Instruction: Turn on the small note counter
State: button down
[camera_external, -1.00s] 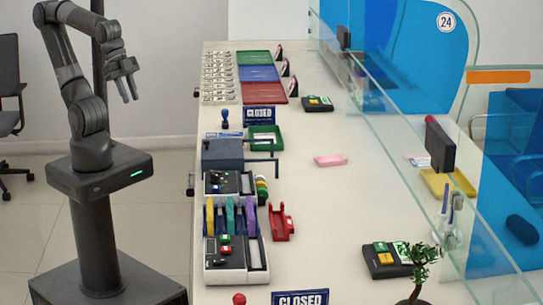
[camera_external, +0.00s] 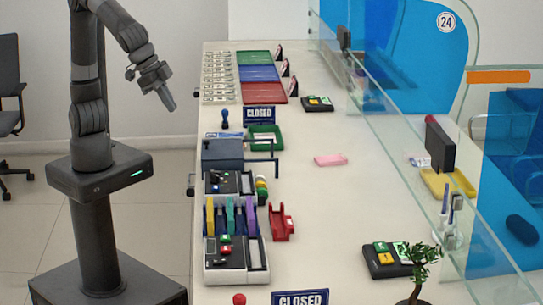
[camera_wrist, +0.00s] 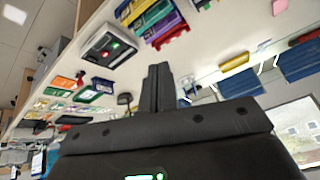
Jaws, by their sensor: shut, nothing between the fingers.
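Two note-counter-like machines stand along the left side of the counter in the external view. The farther, smaller-looking machine (camera_external: 224,183) has a dark panel with a small green light. The nearer one (camera_external: 229,275) is pale grey and carries red and green buttons. One pale machine with a dark panel and red and green spots shows in the wrist view (camera_wrist: 101,57); I cannot tell which of the two it is. My gripper (camera_external: 168,100) is shut and empty, in the air left of the counter, apart from both machines. It also shows in the wrist view (camera_wrist: 157,68).
Coloured binders (camera_external: 230,216) stand between the machines, with a red holder (camera_external: 281,224) to their right. A dark blue-grey box (camera_external: 222,153) is behind the farther machine. Note stacks and trays lie at the back. A glass screen (camera_external: 400,150) bounds the right side; mid-counter is mostly clear.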

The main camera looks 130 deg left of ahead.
jog(key=w+d+f+n+t+y, duration=0.1)
jog(key=w+d+f+n+y, duration=0.1)
jog(key=w+d+f, duration=0.7)
jog(key=w+d+f+n+t+y, duration=0.2)
jog(key=w+d+f, duration=0.6)
jog(key=w+d, duration=0.4)
jog(key=w, duration=0.3)
jog(key=shift+w+d+f+n, duration=0.15)
jog(key=shift+w+f+n, duration=0.15)
jog(key=shift+w+f, duration=0.1)
send_over(213, 265)
jog(key=f, duration=0.5)
jog(key=shift+s+d+f, duration=0.25)
jog(key=shift+d+f, duration=0.1)
jog(key=shift+f, duration=0.05)
jog(key=shift+w+a+f, duration=0.1)
jog(key=shift+f, duration=0.55)
jog(key=shift+w+a+f, duration=0.1)
jog(key=shift+f, duration=0.5)
jog(key=shift+w+f, duration=0.1)
jog(key=shift+f, duration=0.7)
jog(key=shift+a, duration=0.1)
